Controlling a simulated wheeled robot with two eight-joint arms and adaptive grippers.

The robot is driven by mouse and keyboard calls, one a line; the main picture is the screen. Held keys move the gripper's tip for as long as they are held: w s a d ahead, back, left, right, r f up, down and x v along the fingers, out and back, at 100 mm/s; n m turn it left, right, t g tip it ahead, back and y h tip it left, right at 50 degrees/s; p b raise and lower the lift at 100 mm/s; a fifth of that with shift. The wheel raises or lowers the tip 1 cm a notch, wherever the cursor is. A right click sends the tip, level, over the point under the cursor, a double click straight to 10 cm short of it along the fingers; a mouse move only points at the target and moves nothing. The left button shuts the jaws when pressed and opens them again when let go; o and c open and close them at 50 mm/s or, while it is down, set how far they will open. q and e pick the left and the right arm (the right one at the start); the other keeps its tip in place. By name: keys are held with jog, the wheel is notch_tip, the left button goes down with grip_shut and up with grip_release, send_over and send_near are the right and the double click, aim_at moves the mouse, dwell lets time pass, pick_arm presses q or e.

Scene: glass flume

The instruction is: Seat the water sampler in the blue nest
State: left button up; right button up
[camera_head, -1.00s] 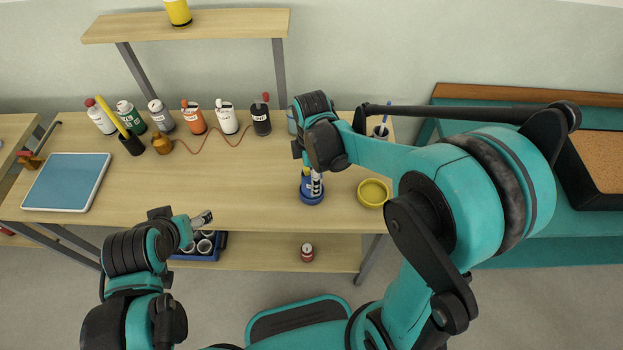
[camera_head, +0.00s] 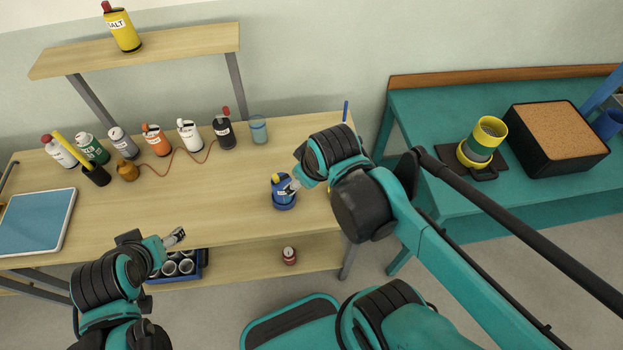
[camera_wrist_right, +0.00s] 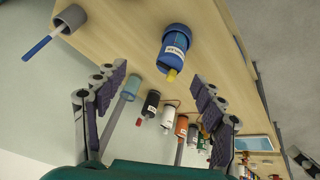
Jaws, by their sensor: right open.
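The water sampler (camera_head: 280,184) is blue with a white label and a yellow tip. It stands upright in the blue nest (camera_head: 284,204) near the front edge of the wooden table. The wrist view shows the sampler (camera_wrist_right: 174,50) with its base inside the nest's ring (camera_wrist_right: 179,31). How deep it sits is hard to tell. My right gripper (camera_head: 297,184) is open beside the sampler's upper part in the head view. In the wrist view its fingers (camera_wrist_right: 158,102) are spread and empty, apart from the sampler. My left gripper (camera_head: 175,238) is near the table's front edge, far from the sampler.
Several bottles (camera_head: 156,139) and a blue glass (camera_head: 258,129) line the table's back. A blue tray (camera_head: 38,221) lies left. A grey cup with a blue stick (camera_wrist_right: 69,19) shows in the wrist view. A teal bench (camera_head: 420,115) stands right. The table's middle is mostly clear.

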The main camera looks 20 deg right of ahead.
jog(key=s+m+t, duration=0.1)
jog(key=m, duration=0.1)
jog(key=s+d+m, duration=0.1)
jog(key=m, duration=0.1)
jog(key=shift+s+f+m+t, duration=0.1)
jog(key=shift+m+t, duration=0.2)
jog(key=shift+t, duration=0.1)
